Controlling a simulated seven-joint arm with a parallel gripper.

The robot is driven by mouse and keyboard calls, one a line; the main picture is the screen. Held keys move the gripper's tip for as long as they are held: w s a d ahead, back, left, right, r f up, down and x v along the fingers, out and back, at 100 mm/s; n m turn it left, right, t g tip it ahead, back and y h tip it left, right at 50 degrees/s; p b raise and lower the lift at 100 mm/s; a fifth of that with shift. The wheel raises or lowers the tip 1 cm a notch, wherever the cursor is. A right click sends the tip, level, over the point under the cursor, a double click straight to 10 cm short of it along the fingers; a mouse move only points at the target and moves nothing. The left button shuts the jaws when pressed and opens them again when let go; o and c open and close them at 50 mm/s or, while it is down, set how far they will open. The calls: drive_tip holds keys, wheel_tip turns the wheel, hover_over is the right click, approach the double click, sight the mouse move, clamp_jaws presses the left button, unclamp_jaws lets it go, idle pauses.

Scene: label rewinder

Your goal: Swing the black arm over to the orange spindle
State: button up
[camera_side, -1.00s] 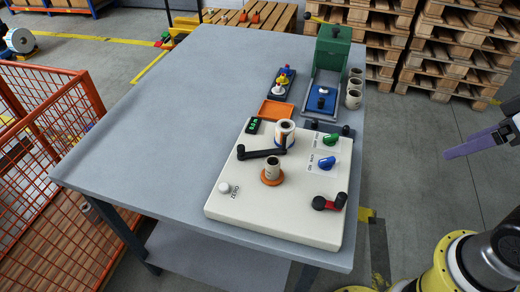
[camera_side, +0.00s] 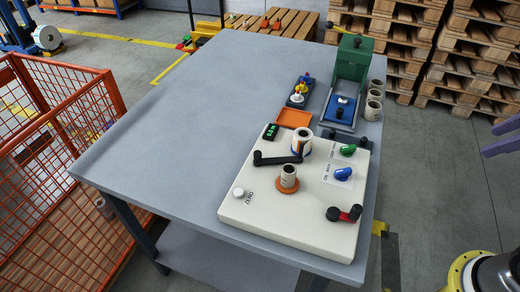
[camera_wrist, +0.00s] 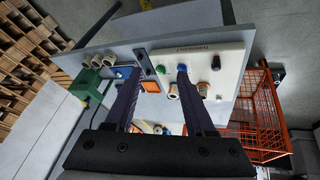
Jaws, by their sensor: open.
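The label rewinder (camera_side: 250,205) is a cream panel on the grey table. Its black arm (camera_side: 277,159) lies across the panel, its right end by the white label roll (camera_side: 301,144) and a knob at its left end. The orange spindle (camera_side: 288,180), an orange disc with a cardboard core on it, stands nearer the camera, apart from the arm. My gripper (camera_side: 500,140) shows only in part at the right edge of the side view, away from the panel. In the wrist view my gripper (camera_wrist: 155,75) is open and empty, fingers spread, with the panel beyond.
A blue knob (camera_side: 342,174), a green knob (camera_side: 348,150) and a red-and-black crank (camera_side: 345,213) stand on the panel's right. A green press (camera_side: 351,60), an orange tray (camera_side: 293,118) and cores (camera_side: 374,93) stand behind. The table's left is clear.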

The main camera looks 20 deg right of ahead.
drive_tip(key=w+a+r+n+g, duration=0.1)
drive_tip(key=w+a+r+n, duration=0.2)
drive_tip(key=w+r+n, duration=0.55)
drive_tip(key=n+g, duration=0.5)
drive_tip(key=n, duration=0.5)
hover_over(257, 153)
wheel_tip(257, 153, down, 15)
wheel_tip(257, 153, down, 14)
drive_tip(key=shift+r, duration=0.2)
drive_tip(key=shift+c, duration=0.3)
clamp_jaws()
